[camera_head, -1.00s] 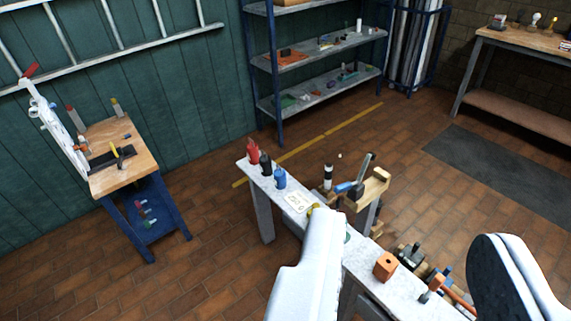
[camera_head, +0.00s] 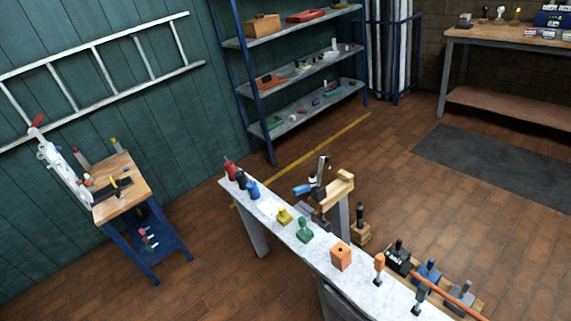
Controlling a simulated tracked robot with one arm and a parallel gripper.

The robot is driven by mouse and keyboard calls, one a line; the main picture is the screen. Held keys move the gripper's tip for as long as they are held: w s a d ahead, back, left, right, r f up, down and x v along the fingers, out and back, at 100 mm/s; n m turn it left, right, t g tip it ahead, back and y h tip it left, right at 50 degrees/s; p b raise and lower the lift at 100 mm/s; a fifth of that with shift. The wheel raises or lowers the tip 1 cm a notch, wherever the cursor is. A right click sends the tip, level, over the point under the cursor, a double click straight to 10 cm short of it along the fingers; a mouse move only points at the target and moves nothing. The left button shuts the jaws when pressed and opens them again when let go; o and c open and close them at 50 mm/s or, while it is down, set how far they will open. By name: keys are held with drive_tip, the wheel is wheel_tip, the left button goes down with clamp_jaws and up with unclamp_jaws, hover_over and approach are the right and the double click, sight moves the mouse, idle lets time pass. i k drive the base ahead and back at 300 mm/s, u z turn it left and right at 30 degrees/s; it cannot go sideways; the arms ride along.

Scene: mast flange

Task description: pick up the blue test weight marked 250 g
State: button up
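No 250 g marking can be read on anything. A small blue object (camera_head: 253,189) stands upright on the narrow pale bench (camera_head: 325,265), at the far end of a row beside a black and a red one. A second blue piece (camera_head: 428,272) with a dark knob stands in a row between a black and a grey piece, right of the bench. I cannot tell which of the two, if either, is the test weight. My gripper is not in this view, so its state and its distance from them do not show.
On the bench stand a yellow piece (camera_head: 284,216), a green piece (camera_head: 304,230), an orange block (camera_head: 341,256) and an orange-handled tool (camera_head: 379,268). A wooden stand (camera_head: 333,190) is just behind it. A wood-topped table (camera_head: 120,188) stands left, shelves (camera_head: 295,65) behind. Brick floor between is clear.

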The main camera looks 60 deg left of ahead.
sight(252, 189)
drive_tip(key=z, duration=1.65)
drive_tip(key=k, duration=2.9)
drive_tip(key=u, duration=2.2)
drive_tip(key=i, duration=1)
drive_tip(key=u, duration=0.15)
